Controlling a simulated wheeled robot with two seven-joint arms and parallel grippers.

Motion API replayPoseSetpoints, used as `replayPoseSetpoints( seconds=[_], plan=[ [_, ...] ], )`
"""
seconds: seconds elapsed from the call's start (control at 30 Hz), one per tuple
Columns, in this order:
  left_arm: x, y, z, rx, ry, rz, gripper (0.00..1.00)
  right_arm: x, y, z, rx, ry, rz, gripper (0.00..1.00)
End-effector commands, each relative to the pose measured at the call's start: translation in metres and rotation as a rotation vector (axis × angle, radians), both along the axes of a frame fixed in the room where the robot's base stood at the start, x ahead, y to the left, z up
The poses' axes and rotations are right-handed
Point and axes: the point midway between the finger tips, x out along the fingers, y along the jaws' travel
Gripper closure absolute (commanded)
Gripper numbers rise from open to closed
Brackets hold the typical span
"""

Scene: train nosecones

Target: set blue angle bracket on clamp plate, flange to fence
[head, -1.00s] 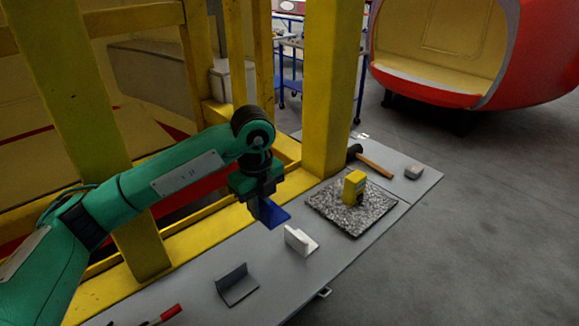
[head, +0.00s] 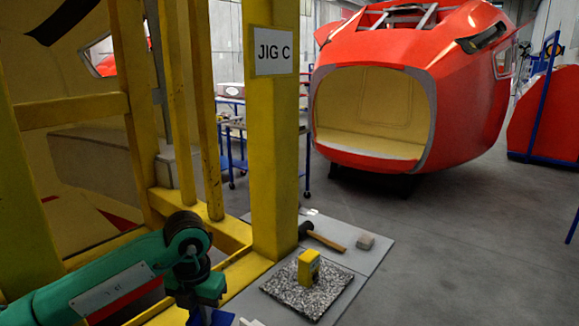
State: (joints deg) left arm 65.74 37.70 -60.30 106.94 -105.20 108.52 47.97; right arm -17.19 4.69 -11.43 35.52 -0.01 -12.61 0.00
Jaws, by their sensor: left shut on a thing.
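My left gripper (head: 205,309) is at the bottom edge of the head view, over the grey bench. It is shut on the blue angle bracket (head: 222,319), of which only a small upper part shows; the rest is cut off by the frame. A tip of a white angle piece (head: 251,322) shows just right of the blue bracket. A speckled stone slab (head: 322,299) lies farther along the bench with a yellow block (head: 309,267) standing on it. I cannot make out which part is the clamp plate or its fence. My right gripper is not in view.
A yellow post with a JIG C sign (head: 273,51) rises beside the bench. A red nosecone (head: 470,110) stands beyond. The floor right of the bench is clear.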

Motion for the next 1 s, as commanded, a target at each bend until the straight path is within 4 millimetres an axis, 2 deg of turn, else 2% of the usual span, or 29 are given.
replayPoseSetpoints(
  seconds=[1.0],
  plan=[
    [-0.028,0.020,-0.022,0.009,0.004,-1.646,1.00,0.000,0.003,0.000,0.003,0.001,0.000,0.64]
  ],
)
